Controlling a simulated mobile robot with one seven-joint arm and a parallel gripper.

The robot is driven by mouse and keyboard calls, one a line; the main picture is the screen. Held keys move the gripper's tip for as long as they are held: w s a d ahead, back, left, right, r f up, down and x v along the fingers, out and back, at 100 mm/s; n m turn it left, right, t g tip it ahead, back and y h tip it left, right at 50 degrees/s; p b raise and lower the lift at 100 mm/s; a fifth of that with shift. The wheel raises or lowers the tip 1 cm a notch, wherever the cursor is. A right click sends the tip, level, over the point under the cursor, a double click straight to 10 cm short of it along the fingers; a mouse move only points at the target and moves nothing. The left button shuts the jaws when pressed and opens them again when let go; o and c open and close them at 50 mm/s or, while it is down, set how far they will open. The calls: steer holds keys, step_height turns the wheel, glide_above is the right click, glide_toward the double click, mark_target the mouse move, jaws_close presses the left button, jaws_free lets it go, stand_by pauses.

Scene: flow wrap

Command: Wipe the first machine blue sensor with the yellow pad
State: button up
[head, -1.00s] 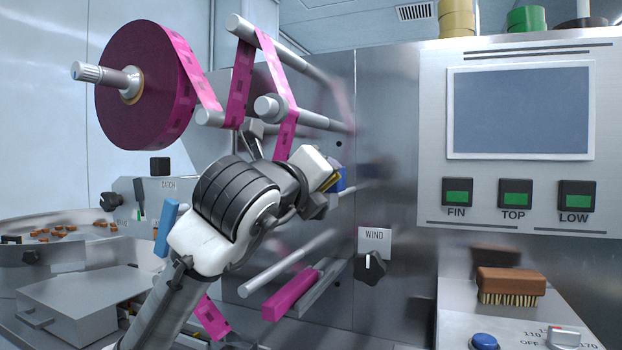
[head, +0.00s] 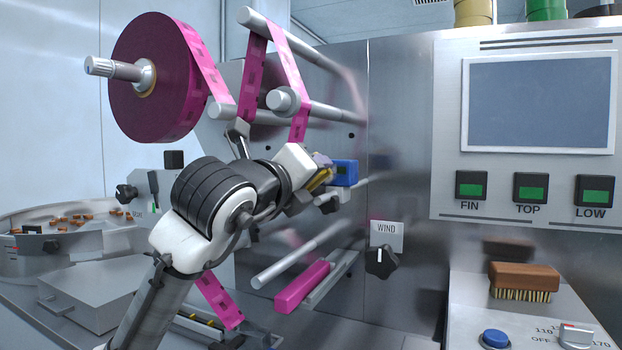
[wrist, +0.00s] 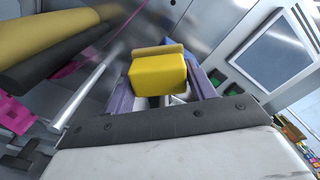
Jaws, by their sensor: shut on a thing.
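My gripper (head: 322,175) is shut on the yellow pad (head: 320,180), in front of the steel machine wall. In the wrist view the pad (wrist: 157,78) sits between the two purple-grey fingers. The blue sensor (head: 345,172) is a small box on the machine wall, just right of the gripper tips in the head view. In the wrist view a bit of blue, likely the sensor (wrist: 178,42), shows behind the pad and is mostly hidden by it. I cannot tell whether pad and sensor touch.
A magenta film reel (head: 150,75) and steel rollers (head: 325,112) with film stand above and left of my arm. A WIND knob (head: 381,261), a wooden brush (head: 524,280) and a control panel (head: 538,105) are at the right. A magenta bar (head: 302,287) lies below.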

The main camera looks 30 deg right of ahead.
steer(key=shift+v, duration=2.4)
steer(key=shift+a, duration=0.15)
steer(key=shift+v, duration=1.4)
steer(key=shift+f, duration=0.1)
